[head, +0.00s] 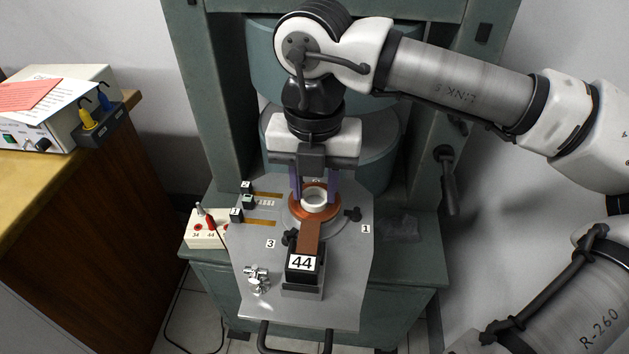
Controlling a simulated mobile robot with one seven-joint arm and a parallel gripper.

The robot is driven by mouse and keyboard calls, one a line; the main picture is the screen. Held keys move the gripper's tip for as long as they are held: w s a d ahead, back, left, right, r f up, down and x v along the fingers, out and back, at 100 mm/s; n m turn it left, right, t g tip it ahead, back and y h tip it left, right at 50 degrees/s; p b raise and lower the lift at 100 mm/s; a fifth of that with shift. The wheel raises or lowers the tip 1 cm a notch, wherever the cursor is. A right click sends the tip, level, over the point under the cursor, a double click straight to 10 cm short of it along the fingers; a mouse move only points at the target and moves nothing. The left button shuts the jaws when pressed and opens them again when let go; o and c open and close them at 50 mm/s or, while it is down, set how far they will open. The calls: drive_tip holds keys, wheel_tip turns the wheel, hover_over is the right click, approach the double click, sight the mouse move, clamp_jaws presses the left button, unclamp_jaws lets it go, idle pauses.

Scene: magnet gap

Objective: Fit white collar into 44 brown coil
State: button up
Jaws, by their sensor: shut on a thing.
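The brown coil (327,214) is a copper-brown ring lying flat on the grey plate. The white collar (315,203) is a short white ring at the coil's centre opening. I cannot tell how deep it sits in the coil. My gripper (315,188) points down over the coil, with its purple fingers on either side of the collar and shut on it. The fingertips are partly hidden behind the collar and coil.
A silver clamp (257,279) is at the plate's front left. A white box with red plugs (206,228) stands left. Green magnet columns (222,110) flank the arm.

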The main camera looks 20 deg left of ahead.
drive_tip(key=o, duration=1)
drive_tip(key=shift+r, duration=0.1)
wheel_tip(320, 180, up, 14)
drive_tip(key=p, duration=0.2)
drive_tip(key=shift+f, duration=0.2)
